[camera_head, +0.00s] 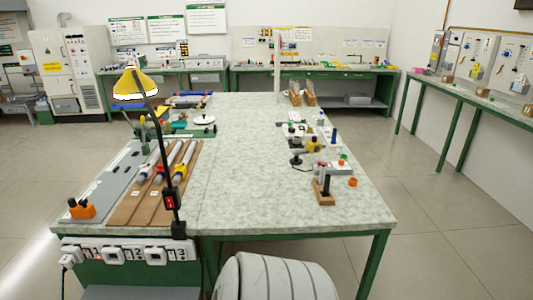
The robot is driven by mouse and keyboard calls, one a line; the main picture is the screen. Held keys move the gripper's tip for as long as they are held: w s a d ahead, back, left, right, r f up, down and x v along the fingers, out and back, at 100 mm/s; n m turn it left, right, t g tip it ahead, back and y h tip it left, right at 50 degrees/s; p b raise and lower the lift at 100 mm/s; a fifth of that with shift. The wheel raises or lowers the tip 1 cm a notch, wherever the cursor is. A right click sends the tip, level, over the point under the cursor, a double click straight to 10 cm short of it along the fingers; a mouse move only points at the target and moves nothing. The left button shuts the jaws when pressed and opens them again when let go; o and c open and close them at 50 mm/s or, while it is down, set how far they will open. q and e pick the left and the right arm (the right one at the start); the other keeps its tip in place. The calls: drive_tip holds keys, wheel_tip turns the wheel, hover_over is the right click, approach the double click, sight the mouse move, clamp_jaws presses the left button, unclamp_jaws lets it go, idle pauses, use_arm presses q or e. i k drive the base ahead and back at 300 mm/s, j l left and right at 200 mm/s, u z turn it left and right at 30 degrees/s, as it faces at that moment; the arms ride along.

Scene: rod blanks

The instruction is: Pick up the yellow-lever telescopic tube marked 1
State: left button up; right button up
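Several light-coloured tubes lie side by side on brown wooden boards (125,212) at the left of the near bench. Neither gripper is in view.
A yellow-shaded lamp (135,82) stands over the boards. An orange-and-black item (81,208) is at the front left. Numbered white sockets (134,253) line the bench front. A wooden stand (323,190) and small parts are at right. The bench middle is clear.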

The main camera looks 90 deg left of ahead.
sight(194, 142)
drive_tip(key=u, duration=1.95)
